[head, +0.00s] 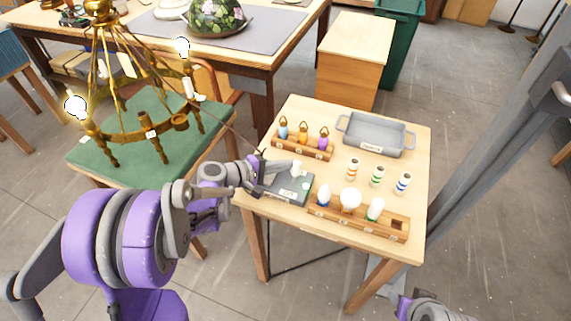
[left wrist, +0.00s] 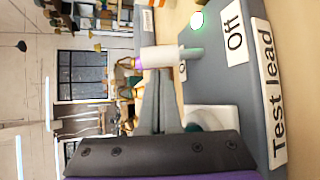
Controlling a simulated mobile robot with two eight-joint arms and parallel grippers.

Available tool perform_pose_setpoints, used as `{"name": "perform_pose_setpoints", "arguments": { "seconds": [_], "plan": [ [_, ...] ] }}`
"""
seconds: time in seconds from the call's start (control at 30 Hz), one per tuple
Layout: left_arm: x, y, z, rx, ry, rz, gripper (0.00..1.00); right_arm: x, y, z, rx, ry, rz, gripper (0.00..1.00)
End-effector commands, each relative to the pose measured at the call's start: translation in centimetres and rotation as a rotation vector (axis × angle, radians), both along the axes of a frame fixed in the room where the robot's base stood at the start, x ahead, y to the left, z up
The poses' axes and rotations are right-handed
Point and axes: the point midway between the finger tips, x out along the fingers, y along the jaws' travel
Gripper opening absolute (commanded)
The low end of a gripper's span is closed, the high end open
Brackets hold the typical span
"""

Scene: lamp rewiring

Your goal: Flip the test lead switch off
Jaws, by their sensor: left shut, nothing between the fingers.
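The test lead box (head: 272,191) is a grey block on the near left part of the small wooden table. Its "Test lead" and "Off" labels (left wrist: 236,38) show in the left wrist view, beside a lit green light (left wrist: 196,22). A white switch lever (left wrist: 162,57) with a greenish base stands out from the box; its white top also shows in the head view (head: 297,168). My left gripper (head: 263,172) is at the box's left side. It is shut and empty, its fingertips close to the lever; I cannot tell if they touch. My right gripper's fingers are out of view.
A wooden rack with bulbs (head: 350,218) stands right of the box, and a smaller rack (head: 302,148) behind it. A grey tray (head: 376,137) and several striped cylinders are farther right. A brass chandelier (head: 150,130) with two glowing bulbs stands on a green-topped stand at left.

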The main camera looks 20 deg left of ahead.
Motion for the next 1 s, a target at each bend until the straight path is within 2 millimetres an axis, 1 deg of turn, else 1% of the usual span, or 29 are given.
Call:
{"name": "perform_pose_setpoints", "arguments": {
  "seconds": [0.1, 1.0],
  "plan": [
    [-0.2, 0.0, -0.1, -0.003, -0.027, 0.001, 0.0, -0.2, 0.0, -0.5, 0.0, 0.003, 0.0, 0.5],
    [-1.0, 0.0, 0.2, -0.008, -0.196, 0.0, 0.0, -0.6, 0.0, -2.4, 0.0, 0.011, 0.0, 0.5]
  ]
}}
